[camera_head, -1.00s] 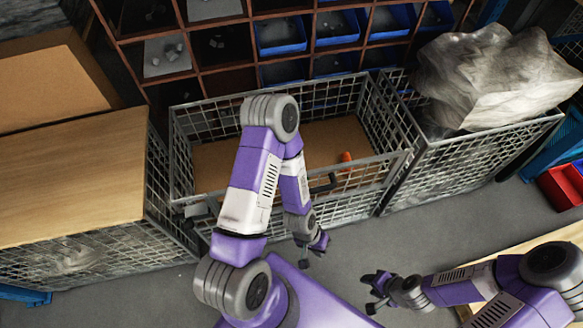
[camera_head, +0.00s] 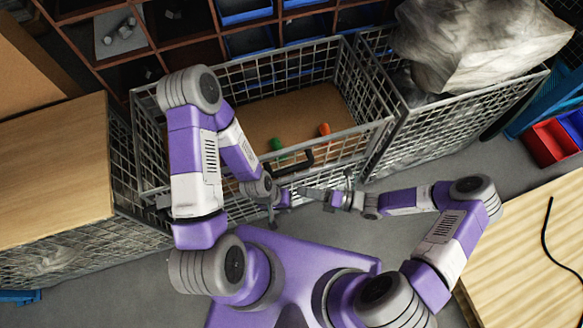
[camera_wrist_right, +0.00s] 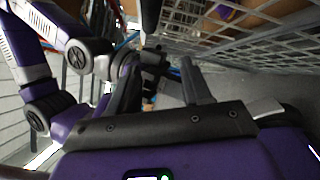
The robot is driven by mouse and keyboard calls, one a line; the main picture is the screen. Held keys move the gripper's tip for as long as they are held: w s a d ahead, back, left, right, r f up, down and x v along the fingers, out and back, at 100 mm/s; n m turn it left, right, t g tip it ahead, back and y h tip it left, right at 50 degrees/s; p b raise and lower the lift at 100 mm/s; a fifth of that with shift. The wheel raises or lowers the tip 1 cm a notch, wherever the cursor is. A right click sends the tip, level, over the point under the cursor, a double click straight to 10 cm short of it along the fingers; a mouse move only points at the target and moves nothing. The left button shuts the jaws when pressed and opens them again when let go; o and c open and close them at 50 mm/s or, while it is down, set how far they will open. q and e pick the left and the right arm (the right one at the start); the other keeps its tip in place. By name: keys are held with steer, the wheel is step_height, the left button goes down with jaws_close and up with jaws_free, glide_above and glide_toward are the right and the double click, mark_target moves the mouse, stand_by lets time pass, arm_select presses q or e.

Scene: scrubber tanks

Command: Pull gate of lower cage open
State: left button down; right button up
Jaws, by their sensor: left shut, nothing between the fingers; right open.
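The grey wire-mesh cage (camera_head: 345,50) stands open-topped in the middle of the head view. Its front mesh side, the gate (camera_head: 350,150), looks upright and closed, with a dark handle (camera_head: 306,157) near its top. The mesh also shows at upper right in the right wrist view (camera_wrist_right: 245,38). My left gripper (camera_head: 272,222) is shut and empty, low in front of the gate. My right gripper (camera_head: 306,192) is open and empty, pointing left in front of the gate below the handle. Its two fingers show apart in the right wrist view (camera_wrist_right: 160,85). Any contact with the mesh is unclear.
A green item (camera_head: 277,144) and an orange item (camera_head: 324,129) lie inside the cage. A wood-topped cage (camera_head: 50,180) stands left; another cage (camera_head: 440,125) with a wrapped bundle (camera_head: 480,45) stands right. A wooden table (camera_head: 530,240) is at lower right. Grey floor lies between.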

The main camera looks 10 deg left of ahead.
mark_target(291, 169)
steer(key=w+a+m+t, duration=0.1)
steer(key=a, duration=0.1)
steer(key=w+a+r+m+t, duration=0.1)
steer(key=w+a+m, duration=0.1)
steer(key=w+a+r+m+t+y+b, duration=0.1)
steer(key=w+a+m+t, duration=0.1)
steer(key=shift+w+a+r, duration=0.1)
steer(key=shift+a+r, duration=0.05)
stand_by(0.3)
jaws_close()
